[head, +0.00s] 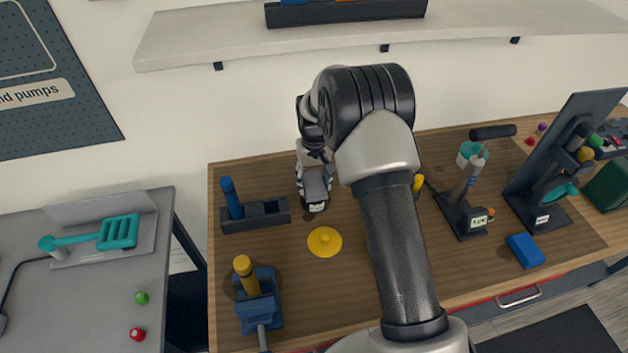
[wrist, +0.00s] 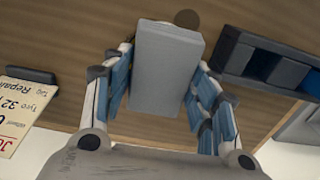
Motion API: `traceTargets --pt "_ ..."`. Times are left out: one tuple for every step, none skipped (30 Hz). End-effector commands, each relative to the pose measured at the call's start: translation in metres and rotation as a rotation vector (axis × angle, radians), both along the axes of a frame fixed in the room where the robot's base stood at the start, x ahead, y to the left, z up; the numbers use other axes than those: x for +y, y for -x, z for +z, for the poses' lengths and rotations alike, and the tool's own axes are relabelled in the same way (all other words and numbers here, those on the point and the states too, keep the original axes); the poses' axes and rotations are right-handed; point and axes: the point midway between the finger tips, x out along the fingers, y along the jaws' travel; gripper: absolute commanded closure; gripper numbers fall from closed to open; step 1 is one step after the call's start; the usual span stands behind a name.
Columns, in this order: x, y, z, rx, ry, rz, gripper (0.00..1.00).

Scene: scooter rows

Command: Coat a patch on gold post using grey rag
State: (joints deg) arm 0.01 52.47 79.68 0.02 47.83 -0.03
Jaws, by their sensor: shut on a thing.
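The gold post (head: 246,275) stands upright in a blue vise-like clamp (head: 262,312) at the front left of the wooden bench. My gripper (head: 314,178) is over the bench's back part, behind and to the right of the post and apart from it. In the wrist view, my gripper (wrist: 165,92) is shut on the grey rag (wrist: 165,65), which looks like a plain grey block between the blue-padded fingers. A round yellow disc (head: 324,242) with a small raised centre lies in front of my gripper. The gold post does not show in the wrist view.
A dark holder (head: 268,213) with a blue post stands left of my gripper. My arm hides the bench's middle. Dark stands (head: 465,218) and a blue block (head: 525,250) are at the right. A shelf (head: 230,35) runs above.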

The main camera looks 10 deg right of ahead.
Motion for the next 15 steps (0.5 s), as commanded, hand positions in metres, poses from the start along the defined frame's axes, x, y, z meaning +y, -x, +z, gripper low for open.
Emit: traceTargets --pt "0.0000 0.0000 -0.0011 0.000 0.000 0.000 0.66" --pt "0.0000 0.0000 -0.0015 0.000 0.000 0.000 0.66" --pt "0.0000 0.0000 -0.0020 0.000 0.000 0.000 0.66" --pt "0.0000 0.0000 -0.0024 0.000 0.000 0.000 0.66" --pt "0.0000 0.0000 -0.0027 0.000 0.000 0.000 0.66" --pt "0.0000 0.0000 -0.0032 0.000 0.000 0.000 0.66" --pt "0.0000 0.0000 -0.0036 0.000 0.000 0.000 0.66" --pt "0.0000 0.0000 -0.0039 0.000 0.000 0.000 0.66" --pt "0.0000 0.0000 -0.0044 0.000 0.000 0.000 0.66" --pt "0.0000 0.0000 -0.0048 0.000 0.000 0.000 0.66" --pt "0.0000 0.0000 -0.0051 0.000 0.000 0.000 0.66" --pt "0.0000 0.0000 -0.0056 0.000 0.000 0.000 0.66" --pt "0.0000 0.0000 -0.0060 0.000 0.000 0.000 0.66" --pt "0.0000 0.0000 -0.0063 0.000 0.000 0.000 0.66" --pt "0.0000 0.0000 -0.0068 0.000 0.000 0.000 0.66"
